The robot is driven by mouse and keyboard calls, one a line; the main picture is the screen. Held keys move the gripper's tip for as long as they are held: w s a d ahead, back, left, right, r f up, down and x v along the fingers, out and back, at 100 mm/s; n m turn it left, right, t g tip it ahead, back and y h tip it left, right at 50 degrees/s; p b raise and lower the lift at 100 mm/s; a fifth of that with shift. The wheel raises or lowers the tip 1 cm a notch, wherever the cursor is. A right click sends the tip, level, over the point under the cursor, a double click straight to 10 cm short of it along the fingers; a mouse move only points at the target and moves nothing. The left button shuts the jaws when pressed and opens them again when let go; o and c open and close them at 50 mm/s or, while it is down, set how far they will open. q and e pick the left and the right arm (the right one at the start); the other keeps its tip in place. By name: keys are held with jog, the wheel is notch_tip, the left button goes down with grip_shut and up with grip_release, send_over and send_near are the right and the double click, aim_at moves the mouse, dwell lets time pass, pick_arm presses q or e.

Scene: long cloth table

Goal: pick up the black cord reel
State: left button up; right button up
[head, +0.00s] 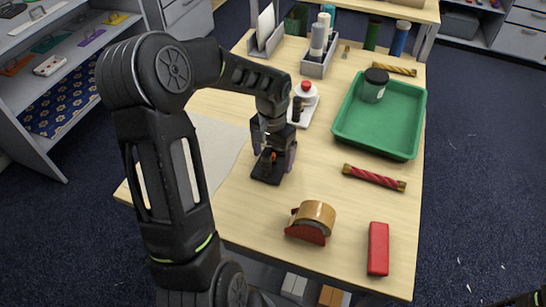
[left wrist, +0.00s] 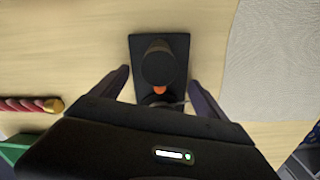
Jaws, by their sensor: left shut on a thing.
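The base appears to rest on the table. The gripper hides part of the reel in the head view.
A tape dispenser (head: 314,218) and a red box (head: 378,248) lie nearer the front edge. A red twisted rope piece (head: 374,177) and a green tray (head: 380,138) holding a jar (head: 374,86) are to the right. A grey mat (head: 218,145) lies left.

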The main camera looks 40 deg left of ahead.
aim_at(273, 154)
pick_arm(q)
notch_tip(273, 154, up, 10)
jog(key=shift+f+b, duration=0.1)
jog(key=shift+b, duration=0.65)
